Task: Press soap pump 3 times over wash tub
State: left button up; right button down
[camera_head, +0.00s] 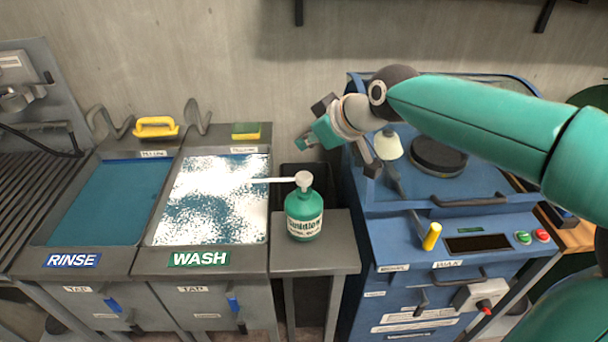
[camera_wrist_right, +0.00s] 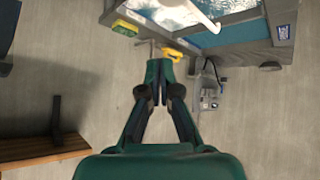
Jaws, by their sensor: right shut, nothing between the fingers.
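The soap pump is a green bottle (camera_head: 304,216) with a label. Its white pump head (camera_head: 304,180) has a long spout pointing left over the edge of the wash tub. It stands upright on a small grey shelf. The wash tub (camera_head: 200,258) holds blue-green water with white foam; it partly shows at the top of the right wrist view. My right gripper (camera_head: 306,142) is shut and empty, above and behind the pump head, apart from it. Its closed fingers also show in the right wrist view (camera_wrist_right: 160,68). My left gripper is not in view.
The rinse tub (camera_head: 72,262) with water lies left of the wash tub. A yellow-handled tool (camera_head: 156,127) and a green-yellow sponge (camera_head: 246,131) sit on the back rim. A blue machine (camera_head: 450,235) stands right of the shelf, under my right arm.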

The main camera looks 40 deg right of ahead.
aim_at(306, 177)
jog(key=m, duration=0.4)
jog(key=m+p, duration=0.1)
jog(key=m, duration=0.1)
jog(key=shift+d+r, duration=0.15)
jog(key=shift+r, duration=0.1)
jog(key=r+m+p, duration=0.1)
jog(key=m, duration=0.1)
jog(key=r+m+p, duration=0.1)
jog(key=m+p, duration=0.1)
jog(key=r+m+p, duration=0.1)
jog(key=shift+s+a+r+m+h, duration=0.1)
jog(key=shift+a+r+m+h, duration=0.1)
jog(key=shift+a+m+h, duration=0.15)
jog(key=shift+d+f, duration=0.1)
jog(key=shift+f, duration=0.05)
notch_tip(306, 177, down, 8)
jog(key=b, duration=0.6)
jog(key=shift+r, duration=0.25)
jog(key=shift+f+b, duration=0.5)
jog(key=shift+f, duration=0.05)
jog(key=shift+f+b, duration=0.3)
jog(key=shift+b, duration=0.1)
